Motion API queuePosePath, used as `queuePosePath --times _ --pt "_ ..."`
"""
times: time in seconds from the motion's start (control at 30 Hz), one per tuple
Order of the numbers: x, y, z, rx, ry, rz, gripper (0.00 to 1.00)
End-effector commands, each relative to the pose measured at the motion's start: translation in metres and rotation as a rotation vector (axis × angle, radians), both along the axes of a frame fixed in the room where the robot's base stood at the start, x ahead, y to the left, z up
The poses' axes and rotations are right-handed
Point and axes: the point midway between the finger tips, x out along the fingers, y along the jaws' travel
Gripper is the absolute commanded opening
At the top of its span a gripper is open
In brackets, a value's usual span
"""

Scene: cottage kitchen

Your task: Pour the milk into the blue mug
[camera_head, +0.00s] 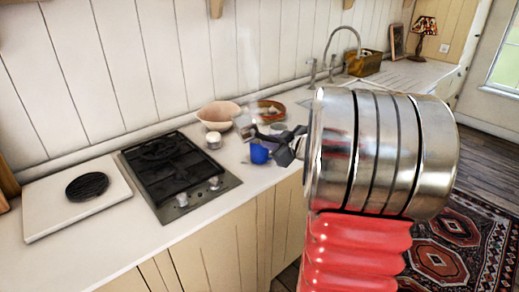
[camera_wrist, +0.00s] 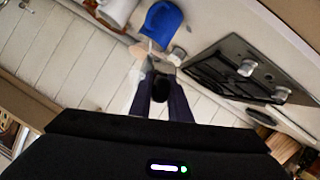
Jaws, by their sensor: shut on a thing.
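The blue mug (camera_head: 259,154) stands on the white counter, right of the hob; it also shows at the top of the wrist view (camera_wrist: 163,22). My gripper (camera_head: 258,136) is close beside and above the mug, and its dark fingers (camera_wrist: 160,82) are shut on a small grey vessel (camera_head: 243,124). The vessel looks tilted, but its outline is unclear and the fingers hide part of it. I cannot tell whether it is the milk container, or whether milk is flowing.
A black hob (camera_head: 160,165) lies left of the mug. A white-topped jar (camera_head: 213,140) and a pinkish bowl (camera_head: 218,114) stand behind. A tap (camera_head: 340,45) and basket (camera_head: 365,63) are farther right. My arm blocks much of the right side.

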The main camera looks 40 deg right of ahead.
Motion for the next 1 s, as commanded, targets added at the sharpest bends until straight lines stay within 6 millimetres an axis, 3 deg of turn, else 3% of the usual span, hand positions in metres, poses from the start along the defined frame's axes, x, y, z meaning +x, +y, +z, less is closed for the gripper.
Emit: queuePosePath --times 0.03,0.3,1.0 --pt "0.0032 0.0087 0.0012 -0.043 0.011 0.005 0.0" --pt "0.0068 0.0176 0.0051 -0.245 0.069 0.002 0.0" --pt "0.0073 0.018 0.0059 -0.263 0.074 0.001 0.0"
